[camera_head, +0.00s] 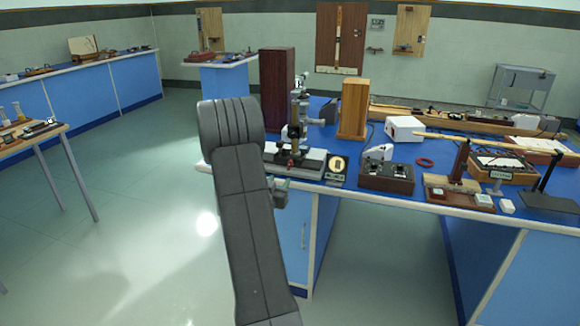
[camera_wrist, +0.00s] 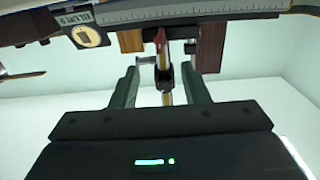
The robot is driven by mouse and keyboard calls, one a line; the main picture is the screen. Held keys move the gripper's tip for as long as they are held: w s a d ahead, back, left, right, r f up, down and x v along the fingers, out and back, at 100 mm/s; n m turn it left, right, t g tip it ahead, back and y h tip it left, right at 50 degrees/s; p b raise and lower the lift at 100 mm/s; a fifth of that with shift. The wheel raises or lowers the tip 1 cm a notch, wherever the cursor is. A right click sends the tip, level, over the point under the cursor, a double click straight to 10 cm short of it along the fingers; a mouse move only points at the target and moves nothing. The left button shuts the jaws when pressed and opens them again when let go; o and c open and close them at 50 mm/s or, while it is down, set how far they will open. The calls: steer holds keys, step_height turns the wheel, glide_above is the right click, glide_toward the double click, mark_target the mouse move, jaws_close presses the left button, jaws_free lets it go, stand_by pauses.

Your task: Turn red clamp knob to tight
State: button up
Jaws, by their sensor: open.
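The red clamp knob (camera_head: 291,163) is a small red spot low on the front of a grey upright instrument (camera_head: 298,120) on the blue bench. In the wrist view the red knob (camera_wrist: 160,36) shows near the top, under a grey scaled rail (camera_wrist: 190,12). My gripper (camera_wrist: 159,69) is open, with one finger on each side of the instrument's slim post and black fitting in the picture. The knob shows just beyond the fingertips, and I see no contact. In the head view my gripper (camera_head: 281,188) is mostly hidden by my arm, near the bench's front edge.
A round-marked label plate (camera_head: 338,170) and a dark control box (camera_head: 387,177) stand right of the instrument. A tall dark-red box (camera_head: 277,88) and a wooden box (camera_head: 353,108) stand behind it. The floor left of my arm is clear.

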mark_target(289, 166)
steer(key=p+x, duration=0.1)
steer(key=x, duration=1)
steer(key=shift+w, duration=0.15)
steer(key=shift+c, duration=0.2)
steer(key=shift+f, duration=0.1)
jaws_close()
